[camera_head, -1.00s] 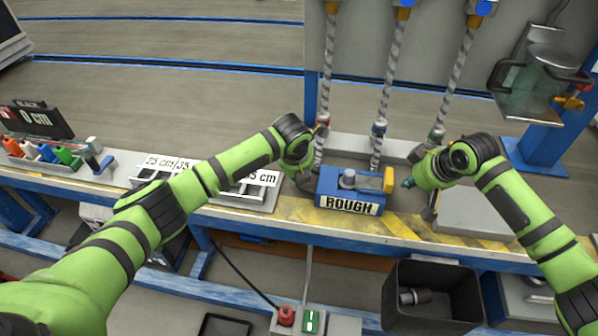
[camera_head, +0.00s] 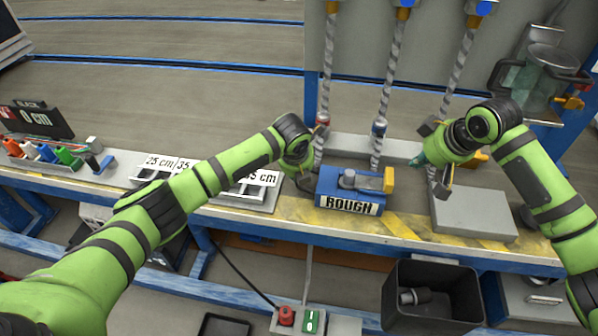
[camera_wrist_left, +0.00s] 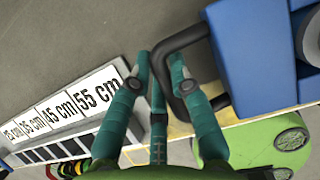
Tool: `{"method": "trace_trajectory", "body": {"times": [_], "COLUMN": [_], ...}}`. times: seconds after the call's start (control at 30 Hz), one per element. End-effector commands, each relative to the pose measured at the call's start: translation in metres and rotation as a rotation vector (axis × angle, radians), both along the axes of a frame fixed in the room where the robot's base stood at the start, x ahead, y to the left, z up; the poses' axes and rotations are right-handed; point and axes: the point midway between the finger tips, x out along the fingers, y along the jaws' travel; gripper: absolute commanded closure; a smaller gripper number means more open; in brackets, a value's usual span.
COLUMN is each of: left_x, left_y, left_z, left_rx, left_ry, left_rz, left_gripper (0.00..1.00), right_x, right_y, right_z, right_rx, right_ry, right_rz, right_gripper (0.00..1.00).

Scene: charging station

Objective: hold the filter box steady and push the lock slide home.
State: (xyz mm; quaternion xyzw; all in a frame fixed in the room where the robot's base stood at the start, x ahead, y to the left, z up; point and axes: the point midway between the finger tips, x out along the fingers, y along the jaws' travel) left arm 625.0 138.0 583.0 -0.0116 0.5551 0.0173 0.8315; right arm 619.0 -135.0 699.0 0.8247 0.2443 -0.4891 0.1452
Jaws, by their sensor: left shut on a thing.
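The filter box is a blue box (camera_head: 328,183) marked ROUGH, upright on the bench near its front edge. On its top lies a grey bar with a round knob (camera_head: 348,177), and a yellow end piece (camera_head: 389,180) stands at its right; I take this for the lock slide. My left gripper (camera_head: 304,178) is at the box's left side. In the left wrist view its teal fingers (camera_wrist_left: 163,75) are closed at the dark loop handle (camera_wrist_left: 184,42) of the box. My right gripper (camera_head: 416,161) is right of and above the yellow piece, apart from it; its finger opening is unclear.
Length-marked trays (camera_head: 262,192) lie left of the box. A grey block (camera_head: 474,215) stands to its right. Several twisted rods (camera_head: 386,85) hang behind. A black bin (camera_head: 432,322) and a button box (camera_head: 311,321) are below the bench front.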

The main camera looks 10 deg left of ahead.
Motion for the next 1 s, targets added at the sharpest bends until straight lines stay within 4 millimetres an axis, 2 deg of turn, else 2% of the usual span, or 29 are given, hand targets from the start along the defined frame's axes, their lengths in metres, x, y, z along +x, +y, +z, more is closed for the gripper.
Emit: {"method": "trace_trajectory", "body": {"times": [0.17,0.2,0.23,0.27,0.67,0.87,1.0], "left_x": [-0.001,0.0,-0.001,0.0,-0.001,-0.012,-0.024], "left_y": [0.001,0.001,0.001,0.001,0.0,0.0,0.0], "left_z": [-0.001,-0.001,-0.001,-0.001,0.004,0.031,0.06], "left_rx": [0.002,0.002,0.002,0.002,0.0,-0.001,0.001], "left_ry": [0.002,0.002,0.002,0.002,-0.001,-0.004,-0.004], "left_rz": [0.001,0.001,0.001,0.001,0.0,-0.002,-0.003], "left_gripper": [1.0,0.72,0.6,0.52,0.52,0.52,0.52], "right_x": [0.0,0.0,0.0,0.0,0.0,0.0,0.0], "right_y": [0.0,0.0,0.0,0.0,0.0,0.0,0.0], "right_z": [0.0,0.0,0.0,0.0,0.0,0.0,0.0], "right_rx": [0.001,0.001,0.001,0.001,0.001,0.001,0.001], "right_ry": [0.0,0.0,0.0,0.0,0.0,0.0,0.0], "right_rz": [0.0,0.0,0.0,0.0,0.0,0.0,0.0], "right_gripper": [1.0,1.0,1.0,1.0,1.0,1.0,1.0]}}
